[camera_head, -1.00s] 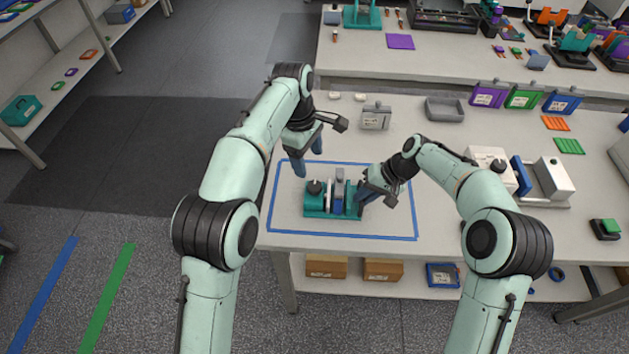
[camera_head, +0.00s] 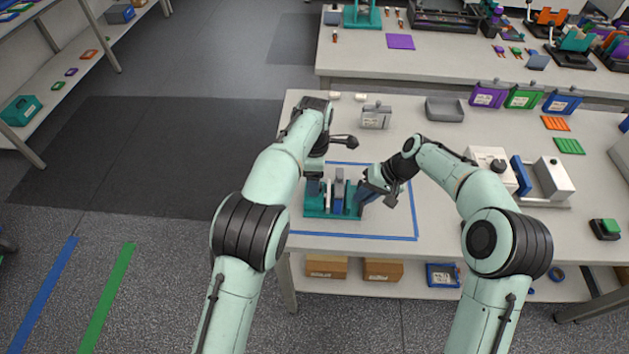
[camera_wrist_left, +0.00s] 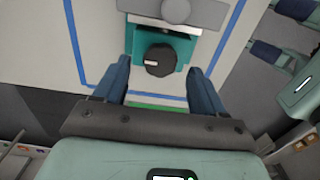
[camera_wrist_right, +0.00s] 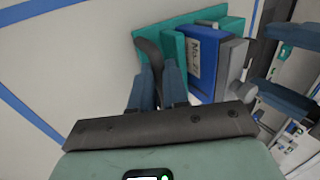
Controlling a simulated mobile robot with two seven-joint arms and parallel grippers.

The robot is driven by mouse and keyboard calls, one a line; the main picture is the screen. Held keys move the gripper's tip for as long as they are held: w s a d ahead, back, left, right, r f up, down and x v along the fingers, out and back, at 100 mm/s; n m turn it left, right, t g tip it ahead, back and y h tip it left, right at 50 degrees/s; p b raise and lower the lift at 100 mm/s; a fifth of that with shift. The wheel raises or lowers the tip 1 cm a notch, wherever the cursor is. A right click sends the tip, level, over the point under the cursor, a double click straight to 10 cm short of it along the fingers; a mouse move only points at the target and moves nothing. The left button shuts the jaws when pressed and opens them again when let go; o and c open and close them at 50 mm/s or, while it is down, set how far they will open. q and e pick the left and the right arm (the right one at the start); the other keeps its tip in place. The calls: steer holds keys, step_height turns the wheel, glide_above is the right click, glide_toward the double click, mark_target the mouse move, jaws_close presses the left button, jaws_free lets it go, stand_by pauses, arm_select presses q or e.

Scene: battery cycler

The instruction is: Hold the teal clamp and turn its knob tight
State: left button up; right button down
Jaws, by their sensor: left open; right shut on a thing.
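The teal clamp (camera_head: 328,212) stands on the table inside a blue taped outline; its base also shows in the right wrist view (camera_wrist_right: 219,27). Its round black knob (camera_wrist_left: 159,60) shows in the left wrist view, between and beyond the fingertips. My left gripper (camera_wrist_left: 160,72) is open and straddles the knob from above, with a gap on both sides. In the head view the left arm hides the knob. My right gripper (camera_wrist_right: 158,72) is shut on a dark curved handle (camera_wrist_right: 148,50) at the clamp's right end. A blue labelled cell (camera_wrist_right: 203,60) sits in the clamp.
A grey bracket-like box (camera_head: 376,117) and a grey tray (camera_head: 444,109) stand behind the clamp. A white and blue device (camera_head: 550,178) is at the right. The table in front of the clamp is clear within the blue tape (camera_head: 362,237).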

arm_select(q)
steer(key=shift+f, duration=1.25)
steer(key=c, duration=1.1)
steer(key=shift+o, duration=0.2)
steer(key=shift+m, duration=0.3)
steer(key=m, duration=1.1)
steer(key=shift+m, duration=0.3)
steer(key=m, duration=1.2)
steer(key=shift+m, duration=0.4)
